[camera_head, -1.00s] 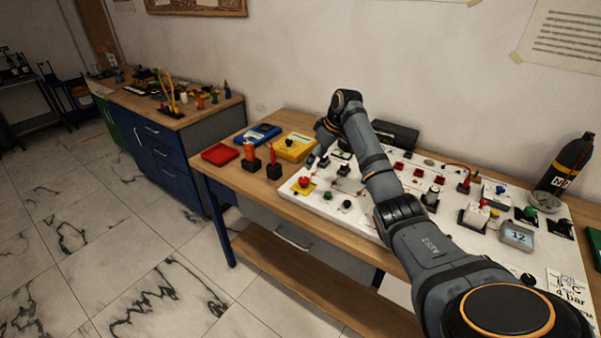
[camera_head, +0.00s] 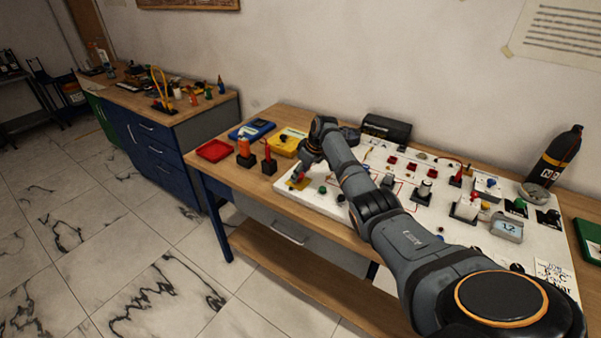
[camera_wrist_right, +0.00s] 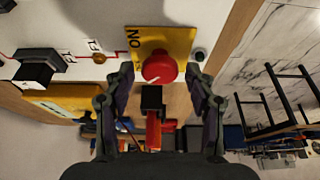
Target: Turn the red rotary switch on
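The red rotary switch (camera_wrist_right: 159,67) is a round red knob with a white line on its face. It sits on a yellow plate (camera_wrist_right: 178,42) with upside-down lettering that seems to read ON. In the head view the yellow plate (camera_head: 297,184) is at the white panel's front left corner, and my gripper hides most of the knob. My right gripper (camera_wrist_right: 160,72) is open, with one finger on each side of the knob in the wrist view. Gaps show between knob and fingers; I cannot tell how far above it they are. My left gripper is not in view.
A red item in a black holder (camera_head: 268,162) stands just left of the panel, near my right gripper. An orange item (camera_head: 243,147), a red tray (camera_head: 213,151) and a yellow case (camera_head: 287,143) are close by. Several other switches and knobs cover the white panel (camera_head: 315,202).

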